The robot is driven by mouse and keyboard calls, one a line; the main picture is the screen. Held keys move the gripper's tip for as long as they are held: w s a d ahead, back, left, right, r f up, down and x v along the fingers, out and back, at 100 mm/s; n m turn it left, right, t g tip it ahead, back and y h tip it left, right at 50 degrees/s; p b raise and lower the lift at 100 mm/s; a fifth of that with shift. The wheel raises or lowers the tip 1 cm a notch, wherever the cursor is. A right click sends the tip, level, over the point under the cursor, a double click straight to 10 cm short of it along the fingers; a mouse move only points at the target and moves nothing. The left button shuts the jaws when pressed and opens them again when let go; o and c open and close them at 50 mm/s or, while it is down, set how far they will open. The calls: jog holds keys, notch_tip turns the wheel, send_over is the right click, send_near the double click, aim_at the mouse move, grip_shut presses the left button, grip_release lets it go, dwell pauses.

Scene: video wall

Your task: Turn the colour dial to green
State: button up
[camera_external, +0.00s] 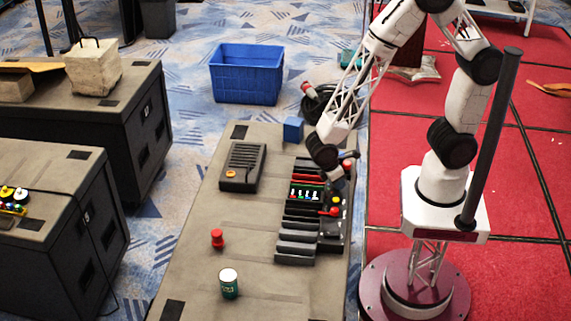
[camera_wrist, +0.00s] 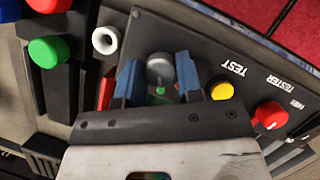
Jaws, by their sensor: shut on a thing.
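The grey colour dial (camera_wrist: 160,68) sits on the dark control panel (camera_wrist: 205,45) in the wrist view. Small green and red marks show beside it, partly hidden by my gripper. My gripper (camera_wrist: 161,78) has its two blue fingers on either side of the dial and is shut on it. In the external view my gripper (camera_external: 340,171) is down at the far right part of the console (camera_external: 288,247); the dial cannot be made out there. Which colour the dial points to cannot be told clearly.
A yellow button (camera_wrist: 222,90) and a red knob (camera_wrist: 270,115) lie right of my gripper. A grey box (camera_external: 242,167), blue cube (camera_external: 293,129) and green can (camera_external: 229,284) stand on the table.

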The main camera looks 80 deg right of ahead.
jog(key=o, duration=0.9)
jog(key=shift+v, duration=3.9)
jog(key=s+d+r+m+t+y, duration=0.15)
jog(key=d+r, duration=0.25)
jog(key=r, duration=0.4)
jog(key=s+d+r+m+t, duration=0.25)
jog(key=d+r, duration=0.25)
jog(key=r, duration=0.4)
jog(key=s+d+r+t, duration=0.1)
jog(key=s+d+r, duration=0.1)
jog(key=s+r, duration=0.1)
jog(key=s+d+r+m, duration=0.1)
jog(key=s+r, duration=0.2)
jog(key=s+d+r+m+t+y, duration=0.1)
jog(key=s+d+r, duration=0.1)
jog(key=s+r, duration=0.2)
jog(key=shift+d+t, duration=0.3)
jog(key=shift+d, duration=0.05)
